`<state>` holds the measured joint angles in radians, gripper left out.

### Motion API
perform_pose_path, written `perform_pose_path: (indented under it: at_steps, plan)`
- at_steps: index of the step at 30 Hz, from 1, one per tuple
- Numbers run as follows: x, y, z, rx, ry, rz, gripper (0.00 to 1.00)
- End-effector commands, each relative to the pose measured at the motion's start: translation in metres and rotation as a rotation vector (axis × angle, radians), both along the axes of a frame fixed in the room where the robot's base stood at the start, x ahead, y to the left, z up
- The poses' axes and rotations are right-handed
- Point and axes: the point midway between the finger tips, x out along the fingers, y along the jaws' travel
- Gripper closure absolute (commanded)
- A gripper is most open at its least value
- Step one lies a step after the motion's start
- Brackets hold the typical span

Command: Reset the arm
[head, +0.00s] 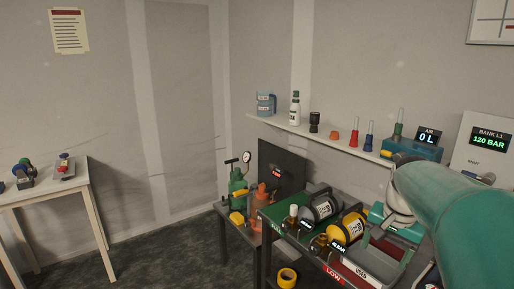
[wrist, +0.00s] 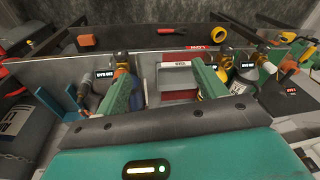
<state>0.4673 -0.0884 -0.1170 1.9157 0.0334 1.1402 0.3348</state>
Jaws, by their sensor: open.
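My arm (head: 450,215) is teal and reaches in from the right edge of the head view, over the bench; my gripper's fingers cannot be made out there. In the wrist view my gripper (wrist: 161,70) shows two green fingers spread apart, with nothing held between them. Small bottles with brass valves stand on either side of the fingers, one at left (wrist: 122,60) and one at right (wrist: 225,62).
A wall shelf (head: 310,133) holds bottles and tools. A side table (head: 45,190) stands left, with open floor between.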

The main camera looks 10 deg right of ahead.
Motion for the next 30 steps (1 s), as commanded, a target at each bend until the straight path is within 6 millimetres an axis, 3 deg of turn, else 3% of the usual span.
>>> perform_pose_path:
  at_steps: [1, 6, 12, 15, 21, 30]
  plan:
    - [-0.003, 0.028, 0.005, -0.017, -0.025, 0.078, 0.30]
    - [-0.022, 0.105, 0.008, -0.077, -0.097, 0.327, 0.30]
    - [-0.058, 0.181, -0.001, -0.156, -0.182, 0.617, 0.30]
    - [-0.077, 0.209, -0.010, -0.195, -0.222, 0.743, 0.30]
    - [-0.099, 0.236, -0.023, -0.243, -0.270, 0.885, 0.30]
    - [-0.101, 0.238, -0.025, -0.248, -0.272, 0.899, 0.30]
